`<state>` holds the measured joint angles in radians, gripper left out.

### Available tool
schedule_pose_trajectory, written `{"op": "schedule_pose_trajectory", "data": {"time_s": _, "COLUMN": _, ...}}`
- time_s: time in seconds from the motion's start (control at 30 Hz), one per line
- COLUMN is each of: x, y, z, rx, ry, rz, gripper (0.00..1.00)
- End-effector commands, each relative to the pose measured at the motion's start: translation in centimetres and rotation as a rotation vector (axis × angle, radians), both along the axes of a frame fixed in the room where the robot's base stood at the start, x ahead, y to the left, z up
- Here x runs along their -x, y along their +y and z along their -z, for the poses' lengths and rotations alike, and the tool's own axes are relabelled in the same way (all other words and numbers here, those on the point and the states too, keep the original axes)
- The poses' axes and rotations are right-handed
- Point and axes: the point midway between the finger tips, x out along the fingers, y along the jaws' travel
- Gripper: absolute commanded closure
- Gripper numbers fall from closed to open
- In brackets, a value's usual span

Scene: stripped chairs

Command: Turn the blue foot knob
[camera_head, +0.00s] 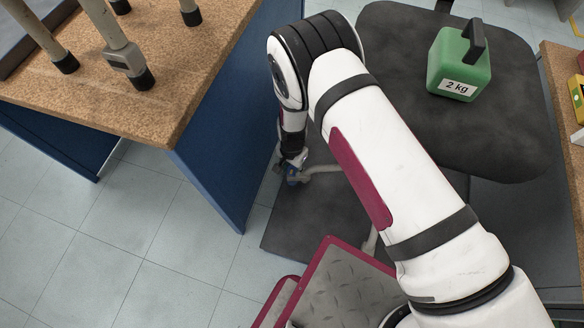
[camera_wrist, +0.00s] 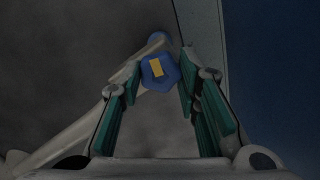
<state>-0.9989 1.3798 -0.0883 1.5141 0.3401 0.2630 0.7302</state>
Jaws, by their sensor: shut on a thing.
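The blue foot knob (camera_wrist: 147,80) is many-sided with a yellow mark on its face, and it sits near the middle of the wrist view. My gripper (camera_wrist: 160,70) is shut on it, with one finger at its left side and one at its right.
A green 2 kg weight (camera_head: 458,66) rests on a dark seat (camera_head: 400,30). The dark mat (camera_head: 290,232) lies below. Floor is clear at lower left.

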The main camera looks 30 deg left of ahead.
Motion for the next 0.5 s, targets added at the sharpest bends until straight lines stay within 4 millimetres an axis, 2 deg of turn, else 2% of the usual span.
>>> {"op": "schedule_pose_trajectory", "data": {"time_s": 0.2, "x": 0.02, "y": 0.01, "z": 0.07, "rx": 0.000, "ry": 0.000, "rz": 0.111, "gripper": 0.98}}
{"op": "schedule_pose_trajectory", "data": {"time_s": 0.5, "x": -0.01, "y": 0.01, "z": 0.03, "rx": 0.000, "ry": -0.001, "rz": 0.174, "gripper": 0.98}}
